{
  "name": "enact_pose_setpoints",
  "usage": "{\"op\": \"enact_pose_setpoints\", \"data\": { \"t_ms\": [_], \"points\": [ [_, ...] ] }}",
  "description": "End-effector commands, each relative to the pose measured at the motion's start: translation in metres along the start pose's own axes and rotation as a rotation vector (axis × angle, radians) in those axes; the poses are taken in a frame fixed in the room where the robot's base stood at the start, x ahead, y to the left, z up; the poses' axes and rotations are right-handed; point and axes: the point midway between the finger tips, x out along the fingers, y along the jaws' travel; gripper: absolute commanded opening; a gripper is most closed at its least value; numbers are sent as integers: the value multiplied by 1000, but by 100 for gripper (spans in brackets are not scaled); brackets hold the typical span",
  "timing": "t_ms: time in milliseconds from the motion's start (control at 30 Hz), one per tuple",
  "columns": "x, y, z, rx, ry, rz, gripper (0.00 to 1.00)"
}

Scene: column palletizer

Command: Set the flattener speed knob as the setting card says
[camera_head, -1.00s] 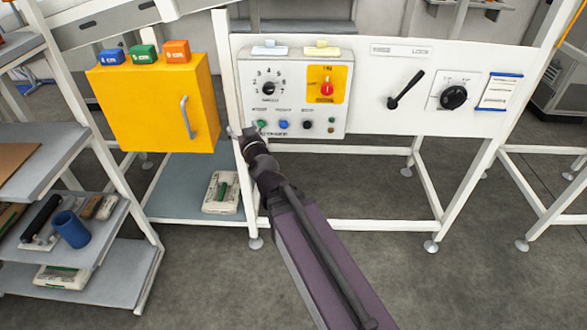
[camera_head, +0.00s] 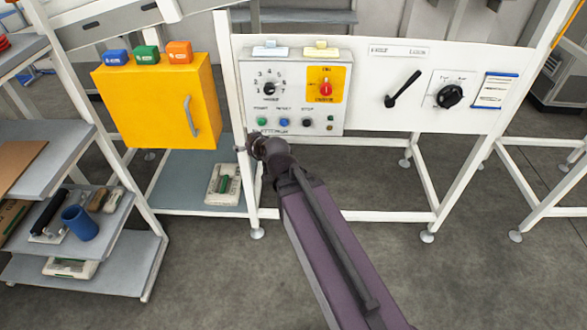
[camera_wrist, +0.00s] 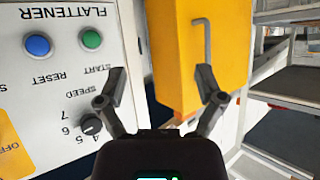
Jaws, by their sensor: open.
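The flattener panel (camera_head: 337,110) is a pale control box on the white board. Its dark speed knob (camera_head: 269,89) has a ring of numbers around it. In the wrist view the panel is upside down, and the knob (camera_wrist: 90,123) is beside my left finger, near the 6 and 7. Its exact pointer setting is unclear. My gripper (camera_wrist: 163,85) is open and empty, with the yellow cabinet's edge between its fingers; contact with the knob cannot be told. In the head view it is small at the panel's lower left. A blue-edged card (camera_head: 493,90) hangs at the right; its writing is unreadable.
The yellow cabinet (camera_head: 150,105) with a grey handle stands left of the panel. Green (camera_wrist: 90,39) and blue (camera_wrist: 37,44) buttons are near the knob. A red switch (camera_head: 325,89), black lever (camera_head: 403,88) and another dial (camera_head: 450,95) are further right.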

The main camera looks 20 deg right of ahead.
Motion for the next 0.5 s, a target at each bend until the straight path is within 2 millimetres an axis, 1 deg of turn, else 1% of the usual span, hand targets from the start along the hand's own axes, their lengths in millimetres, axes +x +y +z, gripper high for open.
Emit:
{"op": "enact_pose_setpoints", "data": {
  "t_ms": [500],
  "points": [
    [-31, 10, 31, 46, -312, -2, 87]
  ]
}}
